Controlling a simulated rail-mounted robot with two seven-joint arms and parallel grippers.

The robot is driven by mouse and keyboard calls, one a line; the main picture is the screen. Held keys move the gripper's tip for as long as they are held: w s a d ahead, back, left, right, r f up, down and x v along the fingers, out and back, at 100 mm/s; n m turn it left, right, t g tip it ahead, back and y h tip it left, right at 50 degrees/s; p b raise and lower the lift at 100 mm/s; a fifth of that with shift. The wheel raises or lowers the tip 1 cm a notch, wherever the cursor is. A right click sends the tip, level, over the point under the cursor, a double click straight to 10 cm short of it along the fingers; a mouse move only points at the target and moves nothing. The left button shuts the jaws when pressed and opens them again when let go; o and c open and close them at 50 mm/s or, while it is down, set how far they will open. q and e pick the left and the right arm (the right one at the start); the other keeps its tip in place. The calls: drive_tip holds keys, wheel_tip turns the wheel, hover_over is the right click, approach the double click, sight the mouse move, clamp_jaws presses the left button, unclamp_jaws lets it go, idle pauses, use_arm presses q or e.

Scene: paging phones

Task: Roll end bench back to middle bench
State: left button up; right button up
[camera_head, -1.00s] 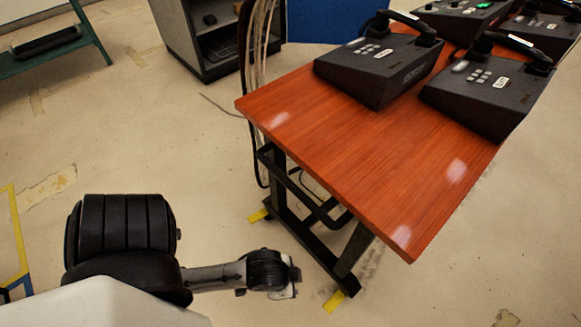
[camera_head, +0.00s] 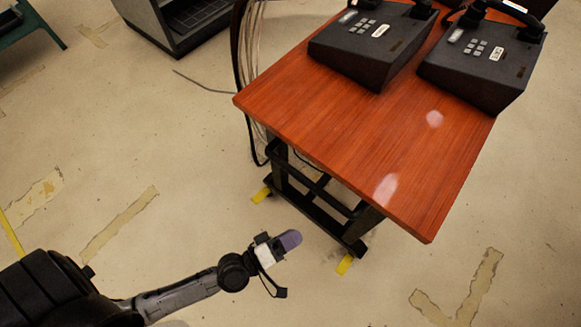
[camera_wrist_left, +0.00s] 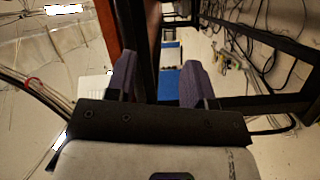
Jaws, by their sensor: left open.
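A bench with a glossy red-brown wooden top (camera_head: 330,140) and a black steel frame (camera_head: 318,205) stands at centre right. Only this one bench is plain to see, and I cannot tell a second one. My left gripper (camera_head: 284,246) is in front of the bench's near left end, apart from the frame in the picture. In the left wrist view its two purple-grey fingers (camera_wrist_left: 158,82) are spread, with nothing clearly held between them. The red edge of the top (camera_wrist_left: 109,35) and dark frame bars (camera_wrist_left: 265,103) show beyond the fingers. My right gripper is out of view.
Two black desk phones, one left (camera_head: 370,45) and one right (camera_head: 485,60), sit on the top. Cables (camera_head: 252,60) hang behind the bench's left end. Yellow tape marks (camera_head: 345,264) lie by its feet. A grey cabinet (camera_head: 180,22) stands at the back. Floor left and front is clear.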

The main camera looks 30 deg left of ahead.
use_arm(q)
drive_tip(key=w+a+r+n+t+y, duration=0.2)
drive_tip(key=a+r+n+t+y, duration=0.1)
drive_tip(key=a+n+t+y, duration=0.25)
drive_tip(key=w+d+r+n+g, duration=0.1)
drive_tip(key=w+d+r, duration=0.1)
drive_tip(key=w, duration=1)
drive_tip(key=shift+w+r+n, duration=0.35)
drive_tip(key=shift+w+r, duration=0.05)
drive_tip(key=shift+r, duration=0.05)
drive_tip(key=shift+d+g, duration=0.1)
drive_tip(key=shift+g, duration=0.15)
drive_tip(key=shift+c, duration=0.3)
clamp_jaws()
